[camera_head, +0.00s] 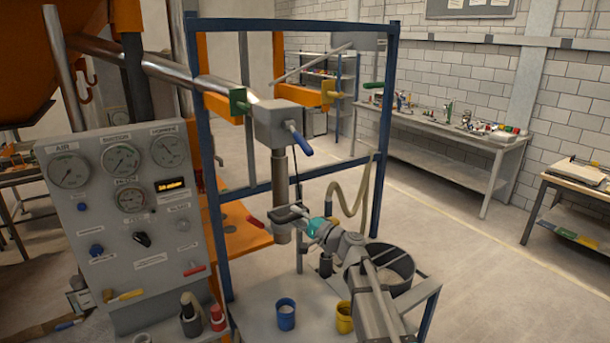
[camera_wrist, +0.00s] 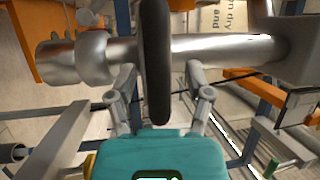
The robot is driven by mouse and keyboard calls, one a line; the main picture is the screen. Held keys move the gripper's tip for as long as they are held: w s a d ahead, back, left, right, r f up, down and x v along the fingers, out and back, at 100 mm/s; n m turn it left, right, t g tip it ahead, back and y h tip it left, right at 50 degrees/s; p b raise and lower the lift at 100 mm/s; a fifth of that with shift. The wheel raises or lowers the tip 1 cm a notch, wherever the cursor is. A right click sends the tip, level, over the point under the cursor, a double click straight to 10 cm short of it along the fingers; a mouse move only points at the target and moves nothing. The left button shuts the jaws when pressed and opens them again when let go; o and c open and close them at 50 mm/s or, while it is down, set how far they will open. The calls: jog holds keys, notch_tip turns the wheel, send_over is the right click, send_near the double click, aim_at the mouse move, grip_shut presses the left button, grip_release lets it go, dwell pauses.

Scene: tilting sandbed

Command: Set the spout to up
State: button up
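The spout is a grey metal tube (camera_head: 280,178) hanging down from a grey box-shaped head (camera_head: 278,124). In the wrist view the spout (camera_wrist: 220,50) runs across the picture, with its wider end (camera_wrist: 62,62) at left. A dark rounded bar (camera_wrist: 156,60), seemingly a handle, crosses in front of it. My teal gripper (camera_head: 291,217) is at the spout's lower end in the head view. In the wrist view my gripper (camera_wrist: 160,78) has its fingers apart, one each side of the bar, with gaps showing. Whether anything touches is unclear.
A blue-handled lever (camera_head: 300,139) sticks out of the head. A red handle (camera_head: 252,222) is by the spout's lower end. A blue frame (camera_head: 388,110) surrounds the spout. A gauge panel (camera_head: 125,215) stands at left. A blue cup (camera_head: 286,314) and yellow cup (camera_head: 344,317) stand below.

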jog(key=s+d+f+n+g+h+b, duration=0.35)
jog(key=s+f, duration=0.35)
jog(key=f, duration=0.4)
jog(key=s+d+f+n+g+h+b, duration=0.2)
jog(key=s+d+f+g+h, duration=0.3)
jog(key=f, duration=0.5)
jog(key=s+d+f+g+h+b, duration=0.2)
jog(key=s+d+f+h+b, duration=0.2)
jog(key=s+d+f+h, duration=0.4)
jog(key=s+d+f, duration=0.2)
jog(key=s+d, duration=0.3)
jog(key=shift+s+d+f+b, duration=0.3)
jog(key=shift+s+d, duration=0.1)
